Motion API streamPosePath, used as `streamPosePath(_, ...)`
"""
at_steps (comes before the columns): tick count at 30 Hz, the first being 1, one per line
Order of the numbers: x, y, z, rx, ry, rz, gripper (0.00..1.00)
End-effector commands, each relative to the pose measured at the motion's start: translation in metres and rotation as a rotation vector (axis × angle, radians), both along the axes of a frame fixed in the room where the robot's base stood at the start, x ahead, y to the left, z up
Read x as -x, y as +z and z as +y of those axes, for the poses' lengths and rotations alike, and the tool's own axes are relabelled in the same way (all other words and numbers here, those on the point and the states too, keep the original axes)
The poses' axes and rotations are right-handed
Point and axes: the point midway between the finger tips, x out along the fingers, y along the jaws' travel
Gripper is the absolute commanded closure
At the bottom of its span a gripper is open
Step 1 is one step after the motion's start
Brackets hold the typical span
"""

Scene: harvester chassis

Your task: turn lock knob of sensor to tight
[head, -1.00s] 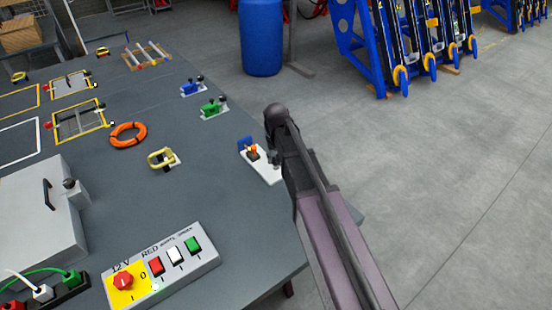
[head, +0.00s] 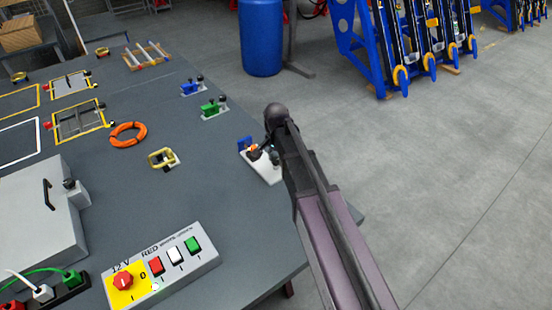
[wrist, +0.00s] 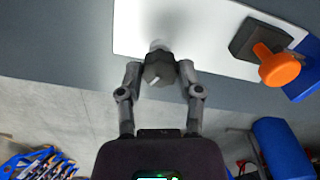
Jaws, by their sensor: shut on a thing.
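The dark lock knob (wrist: 158,70), with a pale line on its face, sits at the edge of a white base plate (wrist: 135,28) in the wrist view. My gripper (wrist: 161,75) is shut on the knob, one finger on each side. An orange round-headed piece (wrist: 280,68) on a dark block and a blue block (wrist: 303,85) stand on the right of the plate. In the head view the plate (head: 266,173) lies at the table's right edge.
Similar green (head: 212,109) and blue (head: 192,88) units stand farther back on the grey table (head: 215,180). A yellow clamp (head: 162,158), an orange ring (head: 128,135) and a switch box (head: 175,265) lie left. Open floor is right of the table.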

Motion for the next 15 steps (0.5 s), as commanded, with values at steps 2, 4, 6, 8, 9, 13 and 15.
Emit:
streamPosePath(2, 0.0024, -0.0005, 0.0001, -0.001, -0.021, 0.006, 1.00)
streamPosePath(4, 0.0024, -0.0005, 0.0002, -0.001, -0.036, 0.006, 1.00)
streamPosePath(6, 0.0024, -0.0005, 0.0002, -0.001, -0.044, 0.006, 1.00)
streamPosePath(8, 0.0024, -0.0005, 0.0002, -0.001, -0.047, 0.006, 1.00)
streamPosePath(9, 0.0024, -0.0005, 0.0002, -0.001, -0.049, 0.006, 1.00)
streamPosePath(13, 0.0024, -0.0005, 0.0001, -0.001, -0.049, 0.006, 1.00)
streamPosePath(15, 0.0024, -0.0005, 0.0000, -0.001, -0.049, 0.006, 1.00)
